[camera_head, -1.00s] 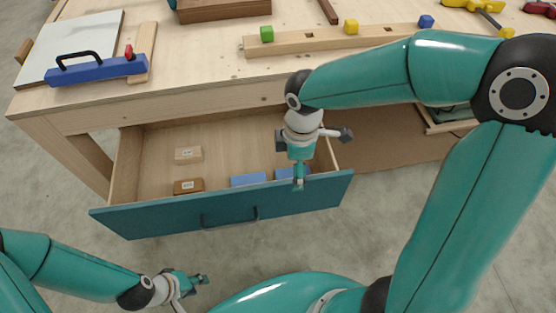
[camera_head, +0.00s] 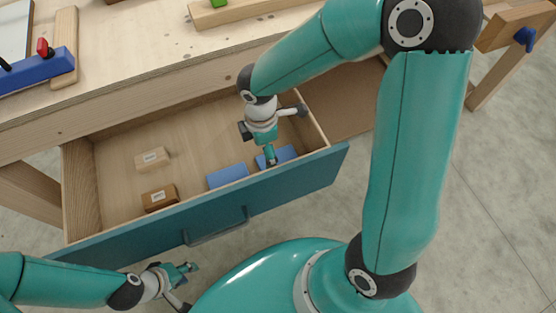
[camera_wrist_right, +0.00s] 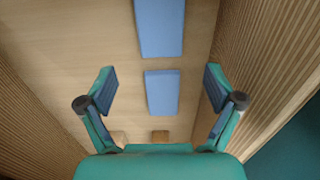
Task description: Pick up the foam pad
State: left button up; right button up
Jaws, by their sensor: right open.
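No thing is marked as a foam pad; two flat blue rectangular pads lie in the drawer and look most like it. The left blue pad (camera_head: 228,175) and the right blue pad (camera_head: 282,154) lie along the drawer front. Both show in the right wrist view, one at the top (camera_wrist_right: 160,26) and one lower (camera_wrist_right: 161,92). My right gripper (camera_wrist_right: 160,88) is open and empty above the drawer; in the head view it partly covers the right pad. My left gripper (camera_head: 188,274) is outside the drawer, low in front; its finger gap is unclear.
The open drawer (camera_head: 120,130) has a teal front (camera_head: 130,236) with a handle (camera_head: 215,228). A light wood block (camera_head: 152,158) and a brown block (camera_head: 160,197) lie in its left part. The workbench top (camera_head: 130,65) is above and behind it.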

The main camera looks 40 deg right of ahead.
jog(key=shift+s+d+f+b, duration=0.1)
jog(key=shift+f+b, duration=0.45)
jog(key=shift+f, duration=1.15)
jog(key=shift+d+f+b, duration=0.1)
jog(key=shift+f+b, duration=0.45)
jog(key=shift+f, duration=1.1)
jog(key=shift+c, duration=0.4)
jog(key=c, duration=0.8)
